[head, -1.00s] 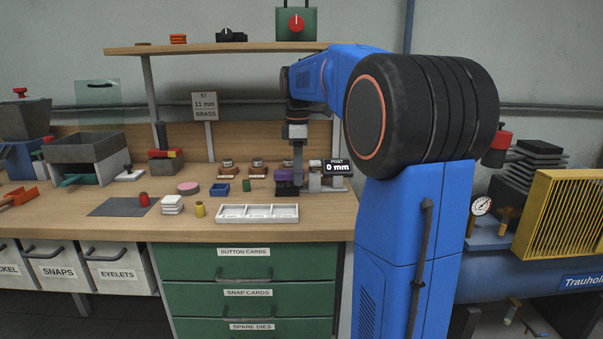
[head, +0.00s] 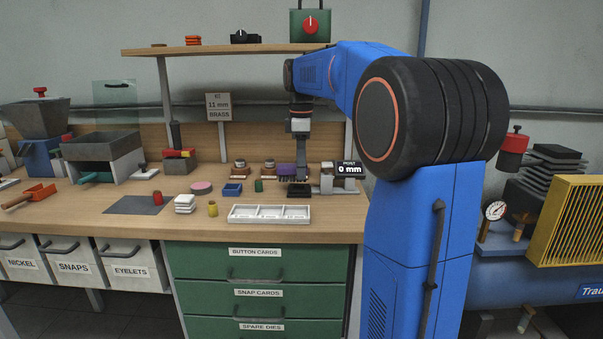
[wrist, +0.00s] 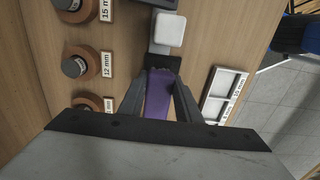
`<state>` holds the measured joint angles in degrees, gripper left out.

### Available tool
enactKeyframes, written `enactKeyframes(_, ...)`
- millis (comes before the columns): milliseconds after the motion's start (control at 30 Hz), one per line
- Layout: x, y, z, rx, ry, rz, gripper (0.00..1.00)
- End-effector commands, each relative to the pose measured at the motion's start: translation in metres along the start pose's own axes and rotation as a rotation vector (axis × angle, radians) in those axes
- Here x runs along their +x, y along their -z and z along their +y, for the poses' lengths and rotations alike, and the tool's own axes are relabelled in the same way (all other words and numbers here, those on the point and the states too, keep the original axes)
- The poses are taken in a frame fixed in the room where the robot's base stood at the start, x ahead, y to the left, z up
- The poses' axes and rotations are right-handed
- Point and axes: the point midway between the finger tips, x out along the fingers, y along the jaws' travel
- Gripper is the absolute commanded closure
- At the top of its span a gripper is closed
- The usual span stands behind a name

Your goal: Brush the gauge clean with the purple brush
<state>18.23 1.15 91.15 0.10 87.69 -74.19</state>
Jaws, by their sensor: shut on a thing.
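The purple brush (head: 286,170) is between the fingers of my gripper (head: 299,165), which is shut on it. Dark bristles seem to hang from the brush, just above the bench. In the wrist view the purple body (wrist: 158,95) lies between the two dark fingers (wrist: 160,100). A round dial gauge (head: 495,210) is on the blue compressor at far right. Dirt on either is too small to tell.
A white divided tray (head: 269,214) lies in front of the brush. Several labelled dies on brown bases (wrist: 75,67) stand behind it. A blue tray (head: 232,190) and small coloured parts lie left. A shelf (head: 225,50) runs above the bench.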

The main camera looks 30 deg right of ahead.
Motion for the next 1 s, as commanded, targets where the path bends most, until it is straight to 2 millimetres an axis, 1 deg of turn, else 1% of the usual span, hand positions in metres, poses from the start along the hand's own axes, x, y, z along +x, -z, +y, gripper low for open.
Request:
enactKeyframes(300, -0.026, 0.000, 0.000, 0.000, -0.001, 0.000, 1.00)
enactKeyframes(433, -0.034, 0.000, 0.001, 0.000, -0.001, 0.000, 1.00)
enactKeyframes(833, -0.037, 0.000, 0.000, 0.000, 0.000, 0.000, 1.00)
enactKeyframes(1000, -0.044, 0.000, 0.000, 0.000, -0.001, 0.000, 1.00)
